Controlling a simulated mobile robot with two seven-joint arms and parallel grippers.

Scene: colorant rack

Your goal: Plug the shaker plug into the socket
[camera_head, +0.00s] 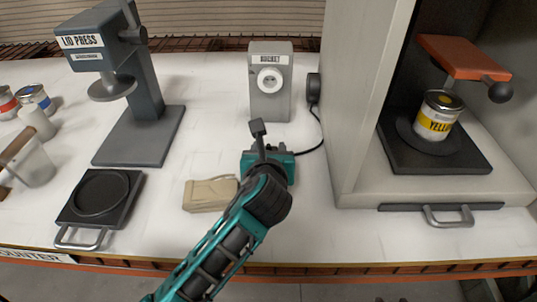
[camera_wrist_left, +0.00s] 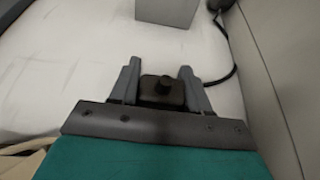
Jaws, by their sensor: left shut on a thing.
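The shaker plug (camera_wrist_left: 163,92) is a dark block with a round knob, held between the two grey fingers of my left gripper (camera_wrist_left: 160,68). In the head view my teal left gripper (camera_head: 268,160) is low over the table in front of the socket box, and its own body hides the plug. The socket (camera_head: 269,80) is a round white face on an upright grey box (camera_head: 270,103), which stands beyond the gripper, apart from it. The plug's black cable (camera_head: 316,124) runs from the shaker's side to the gripper. My right gripper is not in view.
The shaker cabinet (camera_head: 363,100) stands right of the socket box, with a yellow-labelled can (camera_head: 437,115) inside. A beige block (camera_head: 210,194) lies left of my gripper. The lid press (camera_head: 137,130) and a dark tray (camera_head: 99,194) are further left. The table between gripper and socket box is clear.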

